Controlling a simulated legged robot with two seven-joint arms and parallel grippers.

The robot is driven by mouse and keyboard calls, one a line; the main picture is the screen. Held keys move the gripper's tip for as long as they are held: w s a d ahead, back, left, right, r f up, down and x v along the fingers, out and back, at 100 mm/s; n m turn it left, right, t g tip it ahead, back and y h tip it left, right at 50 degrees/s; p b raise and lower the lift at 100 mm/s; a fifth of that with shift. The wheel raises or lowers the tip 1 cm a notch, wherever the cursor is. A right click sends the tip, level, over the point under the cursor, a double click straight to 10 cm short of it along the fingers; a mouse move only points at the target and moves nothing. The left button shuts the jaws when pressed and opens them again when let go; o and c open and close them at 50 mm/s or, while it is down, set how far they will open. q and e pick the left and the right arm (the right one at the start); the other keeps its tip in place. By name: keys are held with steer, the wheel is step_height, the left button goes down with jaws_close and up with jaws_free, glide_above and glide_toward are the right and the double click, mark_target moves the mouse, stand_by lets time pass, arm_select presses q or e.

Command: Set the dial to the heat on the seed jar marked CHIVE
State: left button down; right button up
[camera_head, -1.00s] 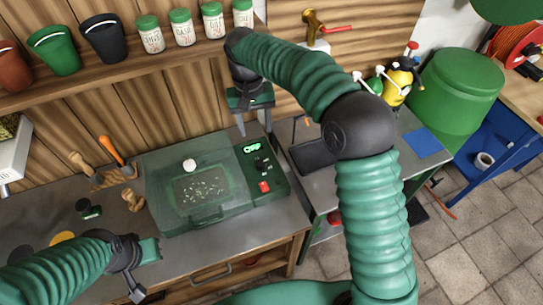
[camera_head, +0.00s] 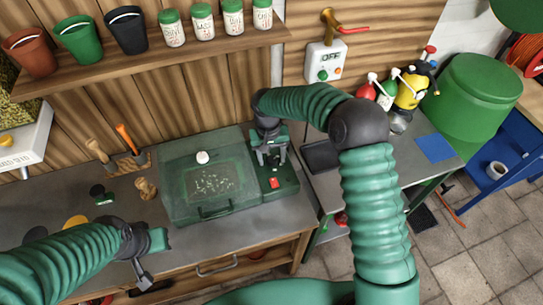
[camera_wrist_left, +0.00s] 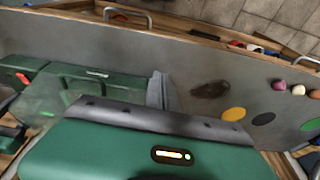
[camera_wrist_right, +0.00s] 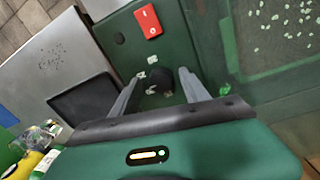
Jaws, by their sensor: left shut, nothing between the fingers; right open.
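The heated seed tray unit (camera_head: 183,212) sits on the bench, with a clear lid over the tray and a green control panel (camera_head: 288,185) at its right. In the right wrist view the black dial (camera_wrist_right: 160,78) on that panel lies between the fingers of my open right gripper (camera_wrist_right: 158,76); contact cannot be told. In the head view the right gripper (camera_head: 270,164) hangs over the panel, hiding the dial and display. Several green-lidded seed jars (camera_head: 233,18) stand on the shelf; their labels are too small to read surely. My left gripper (camera_head: 146,279) is shut and empty, over the bench front.
A red switch (camera_wrist_right: 148,21) sits near the dial. A dark tray (camera_head: 320,155) lies right of the panel. Spray bottles (camera_head: 408,90) stand further right. Two hand tools (camera_head: 128,138) lean left of the unit.

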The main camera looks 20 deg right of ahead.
steer(key=shift+a+r, duration=0.1)
steer(key=c, duration=0.5)
jaws_close()
